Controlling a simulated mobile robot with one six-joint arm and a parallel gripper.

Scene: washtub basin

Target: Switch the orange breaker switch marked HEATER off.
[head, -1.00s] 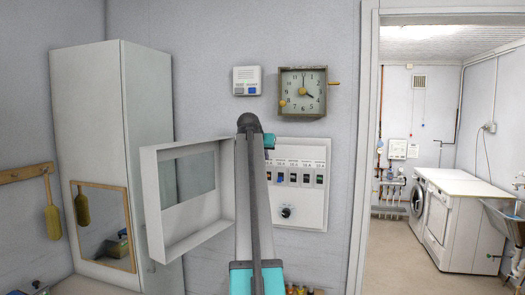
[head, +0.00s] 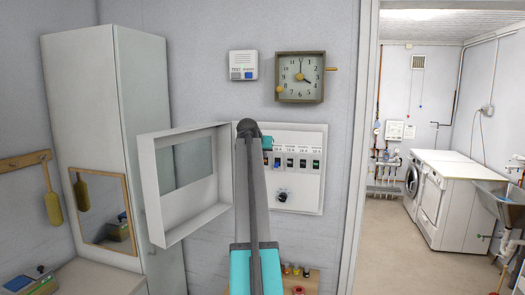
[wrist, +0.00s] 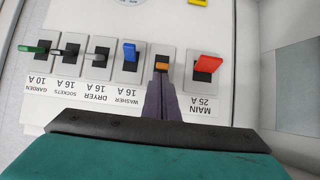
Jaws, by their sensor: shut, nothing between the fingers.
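The orange breaker switch (wrist: 162,66) shows in the wrist view between the blue washer switch (wrist: 129,51) and the red MAIN switch (wrist: 207,63). My gripper (wrist: 160,82) is shut and empty, its tip right at the lower edge of the orange lever in that picture. I cannot tell whether they touch. The fingers cover the label below the orange switch. In the head view my arm hides the panel's left part, including the orange switch. The white breaker panel (head: 312,199) is on the wall there.
The panel's open white door (head: 155,190) stands out to the left of my arm. A clock (head: 300,77) and a small white box (head: 243,65) hang above. More switches, such as the green one (wrist: 33,49), line up beside the blue one. A doorway opens at right.

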